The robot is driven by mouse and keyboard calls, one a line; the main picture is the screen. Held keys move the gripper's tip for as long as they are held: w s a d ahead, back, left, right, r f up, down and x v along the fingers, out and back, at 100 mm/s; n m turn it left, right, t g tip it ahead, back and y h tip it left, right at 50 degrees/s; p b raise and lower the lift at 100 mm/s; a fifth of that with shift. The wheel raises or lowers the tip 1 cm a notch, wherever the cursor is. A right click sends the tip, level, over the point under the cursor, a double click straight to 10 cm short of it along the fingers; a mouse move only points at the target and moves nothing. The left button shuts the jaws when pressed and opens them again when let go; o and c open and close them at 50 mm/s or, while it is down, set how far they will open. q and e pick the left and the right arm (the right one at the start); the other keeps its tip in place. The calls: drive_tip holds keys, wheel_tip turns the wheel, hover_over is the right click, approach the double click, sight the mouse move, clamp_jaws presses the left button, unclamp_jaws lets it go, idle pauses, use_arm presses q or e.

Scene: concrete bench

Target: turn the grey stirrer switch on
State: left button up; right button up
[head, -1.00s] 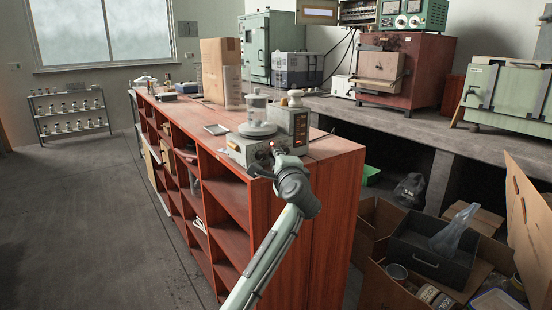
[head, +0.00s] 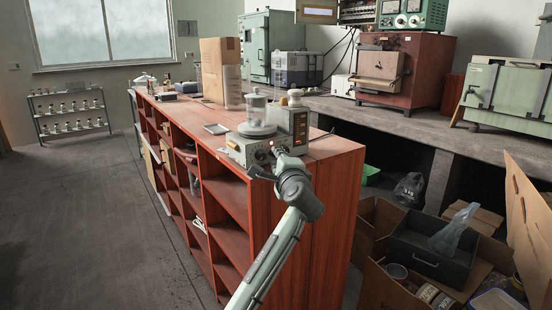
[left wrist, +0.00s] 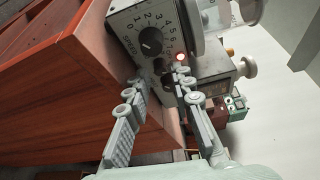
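The grey stirrer (head: 238,149) stands at the near end of the red wooden shelf unit, with a glass vessel (head: 257,110) on top. In the left wrist view its front panel (left wrist: 128,22) shows a black numbered speed dial (left wrist: 151,41). A small red lamp (left wrist: 181,57) on the panel is lit. A small dark switch (left wrist: 166,77) lies below the dial, between my fingertips and partly hidden. My left gripper (left wrist: 161,80) is at the panel with its two fingers apart; it also shows in the head view (head: 267,164). Contact with the switch is unclear. My right gripper is out of view.
A grey instrument (head: 299,124) with a lit orange display stands close behind the stirrer. Open cartons and a dark crate (head: 428,258) crowd the floor at right.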

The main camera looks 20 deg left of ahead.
use_arm(q)
drive_tip(key=v, duration=1)
drive_tip(key=shift+s+d, duration=0.15)
drive_tip(key=shift+s, duration=0.15)
